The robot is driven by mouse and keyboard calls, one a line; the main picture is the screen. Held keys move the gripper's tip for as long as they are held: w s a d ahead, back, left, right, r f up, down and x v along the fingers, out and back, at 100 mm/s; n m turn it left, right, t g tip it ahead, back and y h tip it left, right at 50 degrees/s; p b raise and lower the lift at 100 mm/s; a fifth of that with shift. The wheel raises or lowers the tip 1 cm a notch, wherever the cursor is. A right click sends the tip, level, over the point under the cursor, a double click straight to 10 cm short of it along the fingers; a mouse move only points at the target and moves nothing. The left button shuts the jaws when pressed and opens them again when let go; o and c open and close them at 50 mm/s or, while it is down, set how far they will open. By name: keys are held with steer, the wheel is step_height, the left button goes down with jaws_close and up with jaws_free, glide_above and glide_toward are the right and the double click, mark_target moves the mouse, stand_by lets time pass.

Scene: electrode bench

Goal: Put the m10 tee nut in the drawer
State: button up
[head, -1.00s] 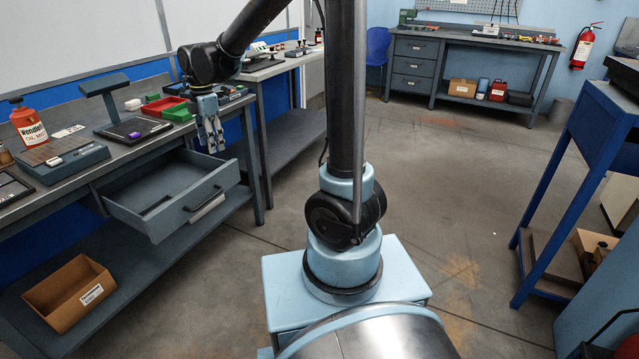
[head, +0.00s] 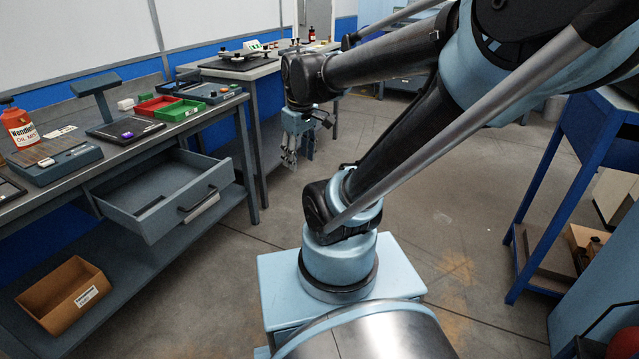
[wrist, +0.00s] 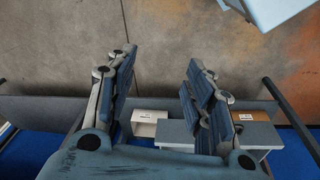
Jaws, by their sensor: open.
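The drawer (head: 138,219) under the left bench is pulled open. Its visible inside looks bare, with a dark slot-like patch near the front. I cannot make out the m10 tee nut in either view. My gripper (head: 289,160) hangs pointing down over the floor, to the right of the drawer and apart from it. In the wrist view my gripper (wrist: 158,92) has its two blue-padded fingers spread, with nothing between them but distant floor and boxes.
The bench top holds a red bin (head: 155,104), a green bin (head: 180,111), a black pad with a purple item (head: 127,135), a scale (head: 57,161) and a red bottle (head: 19,127). A cardboard box (head: 62,289) sits on the lower shelf. A blue stand (head: 545,178) is at right.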

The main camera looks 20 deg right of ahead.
steer(key=s+d+f+m, duration=0.4)
steer(key=s+f+m, duration=0.1)
steer(key=s+m, duration=0.1)
steer(key=shift+s+d+f+m, duration=0.15)
steer(key=shift+s+f+m, duration=0.2)
steer(key=shift+s, duration=0.2)
